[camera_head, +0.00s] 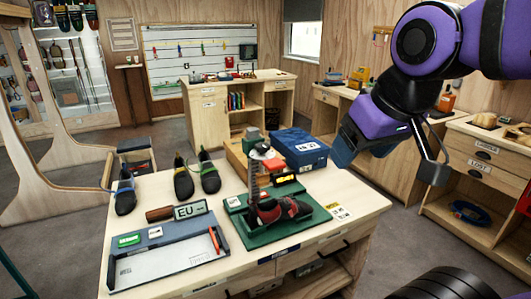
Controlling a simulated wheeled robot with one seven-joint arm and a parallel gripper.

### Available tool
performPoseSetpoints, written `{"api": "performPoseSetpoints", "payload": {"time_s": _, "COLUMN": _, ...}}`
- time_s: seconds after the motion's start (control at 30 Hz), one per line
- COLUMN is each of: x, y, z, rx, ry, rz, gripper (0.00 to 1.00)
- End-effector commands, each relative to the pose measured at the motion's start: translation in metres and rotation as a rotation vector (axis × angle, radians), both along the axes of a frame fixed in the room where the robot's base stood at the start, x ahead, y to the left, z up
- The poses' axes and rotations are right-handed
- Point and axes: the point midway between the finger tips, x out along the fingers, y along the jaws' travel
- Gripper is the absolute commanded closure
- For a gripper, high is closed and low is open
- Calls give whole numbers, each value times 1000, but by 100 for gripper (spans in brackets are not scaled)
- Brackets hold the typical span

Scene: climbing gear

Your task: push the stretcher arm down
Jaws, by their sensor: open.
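A shoe stretcher stands on the table with a green base (288,238). A red and black climbing shoe (280,209) sits on it. An upright toothed metal post (253,178) rises at the shoe's left end. A round pale part (262,151) is at the post's top; I cannot clearly tell which part is the stretcher arm or its angle. My gripper (390,164) is open with its fingers spread wide. It appears to the right of and apart from the stretcher, with nothing visible between its fingers.
A drawer cabinet (482,160) stands at the right.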

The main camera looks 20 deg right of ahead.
Motion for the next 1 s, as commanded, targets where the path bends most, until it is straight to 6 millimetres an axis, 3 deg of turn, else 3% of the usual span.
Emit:
{"api": "performPoseSetpoints", "payload": {"time_s": 0.03, "x": 2, "y": 0, "z": 0, "rx": -5, "ry": 4, "rz": 4, "gripper": 39}}
{"api": "performPoseSetpoints", "payload": {"time_s": 0.3, "x": 34, "y": 2, "z": 7, "rx": -77, "ry": 55, "rz": 86, "gripper": 100}}
{"api": "performPoseSetpoints", "payload": {"time_s": 0.67, "x": 96, "y": 5, "z": 8, "rx": -175, "ry": 146, "rz": 256, "gripper": 100}}
{"api": "performPoseSetpoints", "payload": {"time_s": 1.0, "x": 156, "y": 6, "z": -5, "rx": -225, "ry": 228, "rz": 432, "gripper": 100}}
